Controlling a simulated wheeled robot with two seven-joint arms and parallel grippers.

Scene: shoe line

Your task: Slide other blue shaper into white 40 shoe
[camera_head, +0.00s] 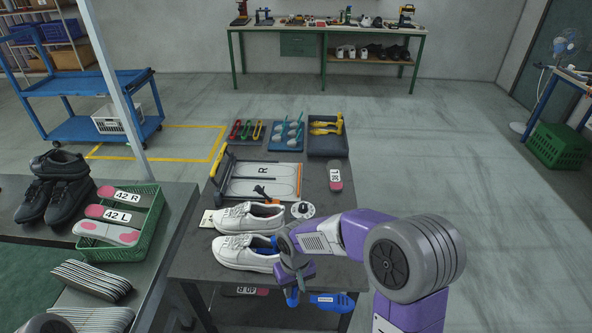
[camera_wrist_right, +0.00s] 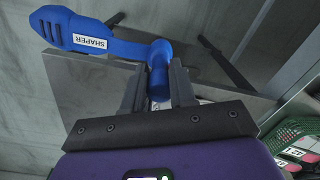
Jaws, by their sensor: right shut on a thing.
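My right gripper (camera_head: 293,291) is shut on the knob-ended stem of a blue shaper (camera_head: 330,302). In the right wrist view the shaper (camera_wrist_right: 100,40) carries a white SHAPER label and sticks out to the left of the fingers (camera_wrist_right: 157,85). It hangs in the air by the table's near edge, apart from the shoes. Two white shoes lie side by side, toes left: the far shoe (camera_head: 246,215) and the near shoe (camera_head: 236,252). Something blue (camera_head: 267,250) shows in the near shoe's opening, partly hidden by my arm. My left gripper is out of view.
Behind the shoes lie a frame with white sole outlines (camera_head: 262,180), a reel (camera_head: 303,210) and small tool trays (camera_head: 287,136). A side table (camera_head: 180,208) at left holds black shoes (camera_head: 55,180) and a green basket (camera_head: 152,222) with insoles. An insole marked 40 R (camera_head: 245,291) shows below.

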